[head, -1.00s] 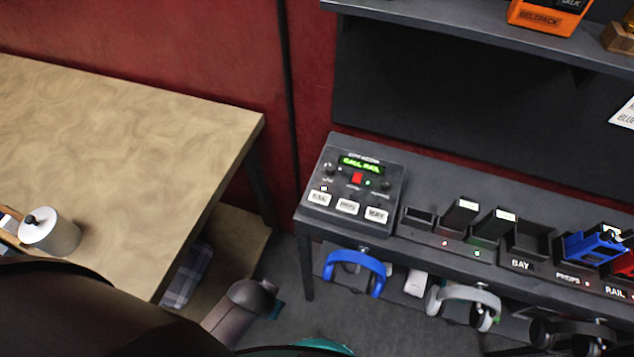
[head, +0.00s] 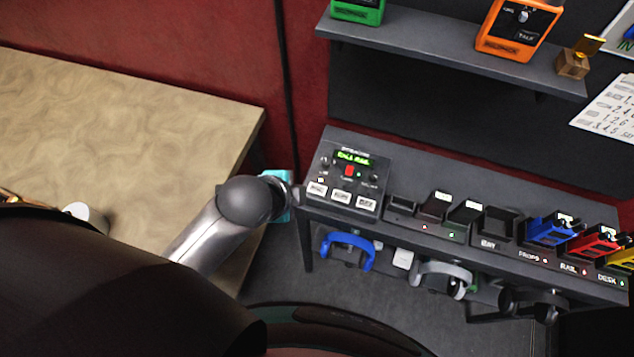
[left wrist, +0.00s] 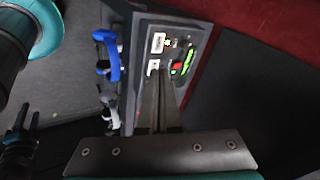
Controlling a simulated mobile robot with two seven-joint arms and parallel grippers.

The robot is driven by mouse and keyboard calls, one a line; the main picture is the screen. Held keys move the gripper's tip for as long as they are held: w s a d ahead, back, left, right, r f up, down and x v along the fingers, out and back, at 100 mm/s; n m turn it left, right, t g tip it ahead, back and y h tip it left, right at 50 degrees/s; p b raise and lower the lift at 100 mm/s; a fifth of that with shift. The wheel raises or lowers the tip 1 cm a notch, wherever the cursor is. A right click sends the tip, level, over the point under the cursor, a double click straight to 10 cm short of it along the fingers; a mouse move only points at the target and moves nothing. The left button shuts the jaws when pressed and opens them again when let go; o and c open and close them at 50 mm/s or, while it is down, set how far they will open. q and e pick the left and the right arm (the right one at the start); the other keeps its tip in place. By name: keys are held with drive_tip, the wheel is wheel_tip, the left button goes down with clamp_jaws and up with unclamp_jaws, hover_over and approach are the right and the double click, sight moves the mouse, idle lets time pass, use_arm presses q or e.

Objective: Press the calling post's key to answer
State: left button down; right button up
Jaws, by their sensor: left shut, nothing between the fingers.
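The call station (head: 345,150) is a dark sloped panel at the left end of the grey desk. Its green display (head: 355,159) seems to read CALL RAIL. Below are a red button (head: 349,171) and a row of white keys, left (head: 317,189), middle (head: 341,197) and right (head: 366,204); their labels are blurred. My left gripper (head: 298,194) is at the station's left front corner, mostly hidden by its wrist. In the left wrist view its fingers (left wrist: 159,84) are shut, empty, and point at the panel; two white keys show beyond them. Contact cannot be told.
A wooden table (head: 130,120) stands left. Blue (head: 348,250) and grey (head: 442,277) headsets hang under the desk's front edge. Coloured beltpacks sit in holders to the right, including a blue one (head: 552,229). A shelf (head: 450,55) overhangs behind, with an orange beltpack (head: 517,28).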

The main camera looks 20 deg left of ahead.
use_arm(q)
drive_tip(key=w+d+f+m+t+h, duration=0.1)
drive_tip(key=w+m, duration=0.6)
drive_tip(key=m, duration=0.8)
drive_tip(key=shift+m+t+h, duration=0.4)
drive_tip(key=shift+t, duration=0.2)
drive_tip(key=shift+f, duration=0.15)
drive_tip(key=b, duration=0.8)
hover_over(315, 193)
wheel_tip(315, 193, down, 8)
drive_tip(key=shift+r, duration=0.15)
drive_tip(key=shift+f+b, duration=0.35)
drive_tip(key=shift+f, duration=0.1)
idle(0.3)
drive_tip(key=shift+f, duration=0.4)
